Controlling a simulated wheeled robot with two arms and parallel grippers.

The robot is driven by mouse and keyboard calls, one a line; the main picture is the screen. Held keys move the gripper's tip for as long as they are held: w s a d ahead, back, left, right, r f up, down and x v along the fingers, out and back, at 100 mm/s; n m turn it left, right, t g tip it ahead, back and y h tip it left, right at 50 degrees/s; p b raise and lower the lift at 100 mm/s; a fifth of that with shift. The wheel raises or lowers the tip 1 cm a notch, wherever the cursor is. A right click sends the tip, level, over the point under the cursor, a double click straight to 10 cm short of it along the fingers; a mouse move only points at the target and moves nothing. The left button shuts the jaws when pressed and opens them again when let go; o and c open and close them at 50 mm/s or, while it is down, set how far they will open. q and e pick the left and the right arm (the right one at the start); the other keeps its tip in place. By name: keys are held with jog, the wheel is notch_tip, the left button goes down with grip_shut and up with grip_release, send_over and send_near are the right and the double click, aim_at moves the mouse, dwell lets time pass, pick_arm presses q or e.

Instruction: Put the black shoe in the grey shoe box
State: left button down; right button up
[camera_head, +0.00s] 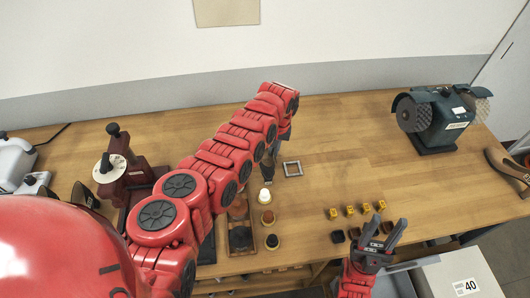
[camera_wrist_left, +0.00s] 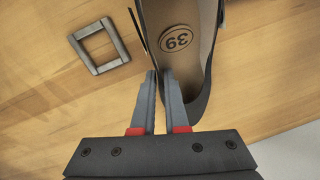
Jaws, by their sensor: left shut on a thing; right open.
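A shoe (camera_wrist_left: 185,15) with a dark edge and a brown surface marked 39 shows in the left wrist view. My left gripper (camera_wrist_left: 161,78) is shut on its near side edge. In the head view my left gripper (camera_head: 268,170) is beyond the red arm, over the back middle of the bench; the shoe is mostly hidden there. A pale grey box (camera_head: 462,272) with a label reading 40 is at the bottom right, cut off by the picture edge. My right gripper (camera_head: 383,236) is open and empty, left of the box, near the bench's front edge.
A square grey frame (camera_head: 292,168) lies on the bench (camera_head: 340,140) beside my left gripper. Several yellow pieces (camera_head: 350,210) stand near the front. Small jars (camera_head: 264,197) are in the middle. A green grinder (camera_head: 432,117) stands at the right back. The bench between frame and grinder is clear.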

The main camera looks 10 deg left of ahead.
dwell(0.3)
pick_arm(q)
jog(key=shift+r, duration=0.65)
notch_tip(320, 180, up, 7)
jog(key=b, duration=0.3)
jog(key=shift+r, duration=0.1)
jog(key=shift+a+r, duration=0.1)
jog(key=shift+r, duration=0.75)
